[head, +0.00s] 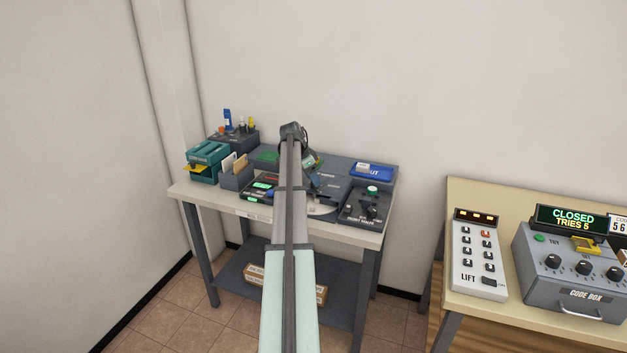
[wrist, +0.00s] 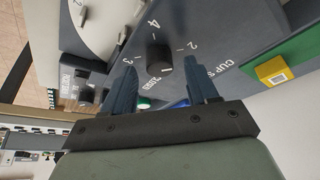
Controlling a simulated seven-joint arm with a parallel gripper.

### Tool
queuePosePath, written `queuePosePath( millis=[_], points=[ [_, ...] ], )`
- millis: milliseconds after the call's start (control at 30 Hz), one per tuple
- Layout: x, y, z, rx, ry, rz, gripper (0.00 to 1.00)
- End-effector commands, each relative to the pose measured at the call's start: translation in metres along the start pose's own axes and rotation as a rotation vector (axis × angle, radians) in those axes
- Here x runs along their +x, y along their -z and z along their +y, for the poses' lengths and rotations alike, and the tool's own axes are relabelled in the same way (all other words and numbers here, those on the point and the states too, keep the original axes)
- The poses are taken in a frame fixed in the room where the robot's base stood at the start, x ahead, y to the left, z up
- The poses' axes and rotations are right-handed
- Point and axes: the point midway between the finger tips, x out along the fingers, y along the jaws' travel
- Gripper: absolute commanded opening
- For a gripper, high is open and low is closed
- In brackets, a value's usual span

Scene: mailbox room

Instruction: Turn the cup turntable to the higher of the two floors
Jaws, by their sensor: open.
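A black knob (wrist: 158,56) stands on a dark grey panel (wrist: 222,20) in the wrist view. The marks 2, 3 and 4 show around it, and a short white line shows on its near edge. Printed words beside it begin "CUP'S"; the rest is partly hidden. My gripper (wrist: 161,72) is open, one blue finger on either side of the knob; whether they touch it I cannot tell. In the head view my arm hides the knob and the fingertips. A pale round disc (wrist: 98,22) lies beside the panel; it also shows in the head view (head: 322,209).
A yellow block (wrist: 272,71) sits on a green area (wrist: 302,52). The desk also holds a teal box (head: 205,160), a card holder (head: 236,176), a blue tray (head: 372,173) and a knob box (head: 364,207). A LIFT panel (head: 477,255) and a code box (head: 570,275) stand right.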

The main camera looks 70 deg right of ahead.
Motion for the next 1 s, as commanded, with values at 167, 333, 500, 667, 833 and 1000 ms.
queuePosePath(
  millis=[167,333,500,667,833,1000],
  points=[
    [0.0114,0.0001,0.0003,0.000,-0.001,0.000,0.58],
    [0.0138,0.0001,0.0002,0.000,0.000,0.000,0.58],
    [0.0135,0.0002,0.0002,0.000,0.000,0.000,0.58],
    [0.0134,0.0001,0.0002,0.000,0.000,0.000,0.43],
    [0.0133,0.0001,0.0002,0.000,0.000,0.000,0.27],
    [0.0132,0.0001,0.0002,0.000,0.000,0.000,0.11]
  ],
)
